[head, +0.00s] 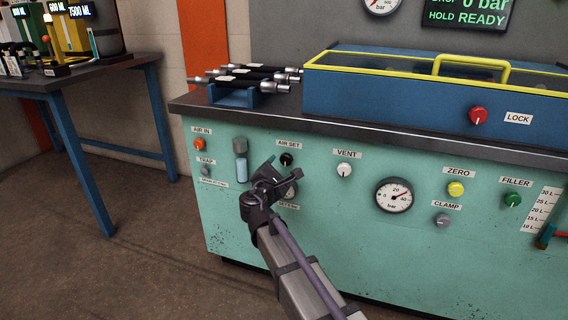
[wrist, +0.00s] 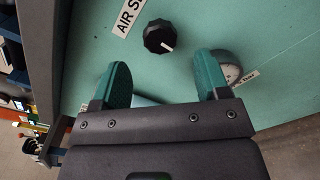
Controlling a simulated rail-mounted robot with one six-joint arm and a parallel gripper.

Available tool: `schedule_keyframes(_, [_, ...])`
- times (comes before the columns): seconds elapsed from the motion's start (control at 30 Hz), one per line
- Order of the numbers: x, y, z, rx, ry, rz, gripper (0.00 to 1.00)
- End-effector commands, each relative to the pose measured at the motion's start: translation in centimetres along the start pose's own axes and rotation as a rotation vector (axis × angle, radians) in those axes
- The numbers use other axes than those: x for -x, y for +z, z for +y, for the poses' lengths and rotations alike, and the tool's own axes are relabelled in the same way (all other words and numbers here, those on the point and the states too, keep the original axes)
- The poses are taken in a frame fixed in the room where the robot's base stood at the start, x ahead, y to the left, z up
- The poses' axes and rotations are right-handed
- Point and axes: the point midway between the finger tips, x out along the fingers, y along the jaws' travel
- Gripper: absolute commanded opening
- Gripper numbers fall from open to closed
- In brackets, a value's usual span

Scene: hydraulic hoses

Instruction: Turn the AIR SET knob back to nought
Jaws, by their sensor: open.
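The AIR SET knob (head: 286,160) is a small black knob under its white label (head: 289,144) on the green panel front. In the wrist view the black knob (wrist: 159,37) has a white pointer line and sits beyond the fingertips, roughly between them. My gripper (head: 267,172) is just below and left of the knob in the head view. Its green-padded fingers (wrist: 162,72) stand apart with nothing between them and do not touch the knob. A small gauge (wrist: 229,68) lies behind the right finger; my gripper partly hides this gauge in the head view (head: 291,189).
The AIR IN knob (head: 199,144), TRAP knob (head: 206,170) and a clear bowl unit (head: 241,165) are to the left. The VENT knob (head: 344,170) and a larger gauge (head: 394,195) are to the right. The bench edge (head: 290,119) overhangs above, with hoses (head: 247,82) on it.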

Motion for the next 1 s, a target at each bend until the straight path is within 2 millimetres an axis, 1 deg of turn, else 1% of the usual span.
schedule_keyframes(0.03, [1.6, 0.1, -0.1, 0.000, 0.002, 0.002, 0.69])
schedule_keyframes(0.1, [3.0, 0.1, -0.1, 0.000, 0.002, 0.002, 0.69])
schedule_keyframes(0.2, [4.4, 0.1, -0.1, 0.000, 0.000, 0.000, 0.69])
schedule_keyframes(0.3, [4.9, 0.0, 0.0, 0.000, 0.000, 0.000, 0.69])
schedule_keyframes(0.57, [4.8, 0.0, 0.0, -0.004, 0.000, 0.000, 0.69])
schedule_keyframes(0.63, [4.8, 0.2, -0.3, -0.057, -0.018, -0.011, 0.69])
schedule_keyframes(0.67, [4.9, 0.2, -1.0, -0.122, -0.056, -0.014, 0.69])
schedule_keyframes(0.77, [6.5, 0.0, -5.5, -0.409, -0.275, -0.008, 0.69])
schedule_keyframes(0.8, [7.5, 0.2, -8.3, -0.547, -0.406, -0.016, 0.69])
schedule_keyframes(0.87, [9.0, 0.7, -13.0, -0.742, -0.621, -0.050, 0.69])
schedule_keyframes(0.9, [10.1, 1.1, -15.9, -0.857, -0.763, -0.081, 0.69])
schedule_keyframes(0.97, [12.1, 1.6, -19.7, -1.009, -0.968, -0.135, 0.69])
schedule_keyframes(1.0, [13.5, 2.0, -21.9, -1.099, -1.099, -0.174, 0.69])
